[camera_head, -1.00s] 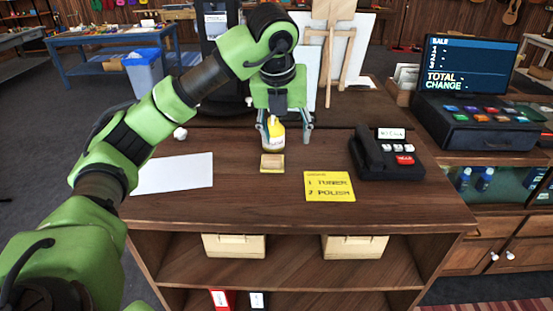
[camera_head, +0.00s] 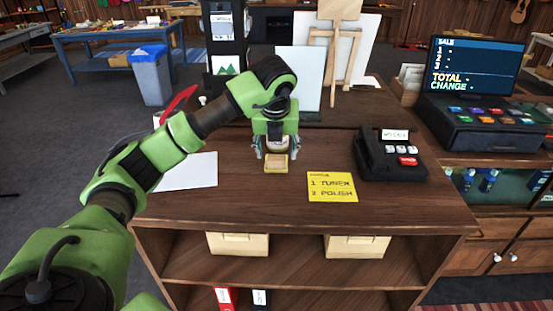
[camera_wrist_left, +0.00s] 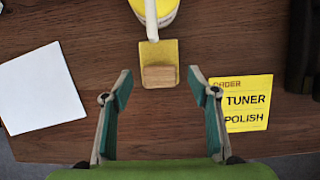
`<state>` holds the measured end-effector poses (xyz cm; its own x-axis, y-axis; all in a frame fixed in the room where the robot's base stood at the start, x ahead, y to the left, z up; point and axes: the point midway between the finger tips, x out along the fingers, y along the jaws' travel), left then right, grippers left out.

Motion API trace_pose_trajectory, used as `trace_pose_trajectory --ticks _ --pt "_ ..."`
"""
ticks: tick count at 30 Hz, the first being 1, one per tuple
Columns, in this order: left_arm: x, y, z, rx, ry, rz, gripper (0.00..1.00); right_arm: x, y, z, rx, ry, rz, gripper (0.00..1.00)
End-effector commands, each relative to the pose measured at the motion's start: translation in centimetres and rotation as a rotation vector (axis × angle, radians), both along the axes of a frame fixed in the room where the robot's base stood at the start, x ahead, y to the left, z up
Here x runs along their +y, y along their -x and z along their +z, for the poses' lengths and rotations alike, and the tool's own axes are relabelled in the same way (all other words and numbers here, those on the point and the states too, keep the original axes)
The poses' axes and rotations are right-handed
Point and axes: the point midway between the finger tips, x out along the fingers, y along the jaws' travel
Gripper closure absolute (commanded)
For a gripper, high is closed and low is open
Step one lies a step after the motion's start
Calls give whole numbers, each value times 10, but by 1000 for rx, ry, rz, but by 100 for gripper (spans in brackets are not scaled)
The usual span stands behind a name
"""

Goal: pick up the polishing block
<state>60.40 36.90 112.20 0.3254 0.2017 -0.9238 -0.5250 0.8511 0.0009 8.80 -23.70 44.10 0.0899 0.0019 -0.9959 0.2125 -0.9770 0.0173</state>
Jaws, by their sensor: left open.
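The polishing block (camera_head: 276,167), a small tan wooden block on a yellow pad, lies on the brown counter. It also shows in the left wrist view (camera_wrist_left: 159,77), near the top middle. My left gripper (camera_head: 277,151) is open and points down above the counter by the block. In the left wrist view, its two teal-padded fingers (camera_wrist_left: 160,88) stand apart with the block between and slightly beyond them in the picture. Nothing is held. A yellow and white bottle (camera_wrist_left: 155,12) stands right behind the block, partly hidden by my gripper in the head view. My right gripper is not in view.
A yellow order card (camera_head: 332,187) lies right of the block and a white sheet (camera_head: 188,171) lies left. The counter in front of the block is clear.

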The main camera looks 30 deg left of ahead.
Motion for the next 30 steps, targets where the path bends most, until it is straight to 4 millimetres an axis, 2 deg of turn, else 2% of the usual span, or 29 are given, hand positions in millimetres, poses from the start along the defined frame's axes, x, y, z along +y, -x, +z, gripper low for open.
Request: trace_pose_trajectory --ticks 1,6,14,18,19,22,23,30 --pt "3 -1 -3 7 -1 2 46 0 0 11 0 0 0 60" --pt "6 -8 -22 2 0 0 46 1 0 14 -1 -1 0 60" --pt "6 -9 -26 -1 -1 0 46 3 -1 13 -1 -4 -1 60" --pt "6 -9 -26 -1 -1 0 82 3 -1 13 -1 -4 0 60" --pt "6 -9 -26 -1 0 0 87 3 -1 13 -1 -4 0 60" --pt "6 -9 -25 -1 0 0 87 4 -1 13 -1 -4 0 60" --pt "6 -9 -25 -1 0 0 91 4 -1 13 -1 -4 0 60" --pt "6 -10 -24 -2 1 1 91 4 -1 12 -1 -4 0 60"
